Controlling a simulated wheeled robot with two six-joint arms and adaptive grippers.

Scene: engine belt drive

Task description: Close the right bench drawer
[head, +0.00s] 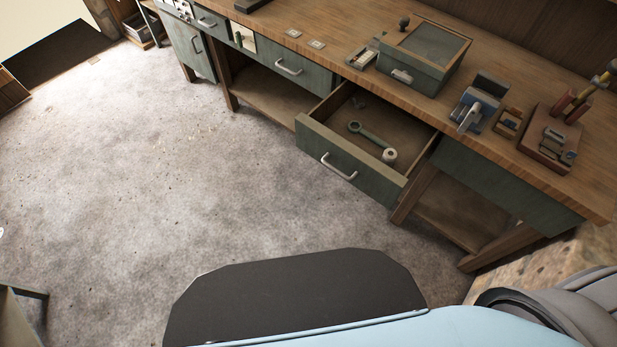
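The open bench drawer (350,172) is pulled well out from under the wooden bench top, right of the middle in the head view. It has a green front with a pale bar handle (339,167). Inside lie a wrench-like tool (371,135), a small pale ring-shaped part (389,155) and a small dark piece near the back. Neither of my grippers shows in the head view.
The workbench (320,55) runs from upper left to right, with shut fronts beside the open drawer. A green lidded box (425,55), a blue vise (478,105) and other tools stand on it. The concrete floor (180,170) before the drawer is clear.

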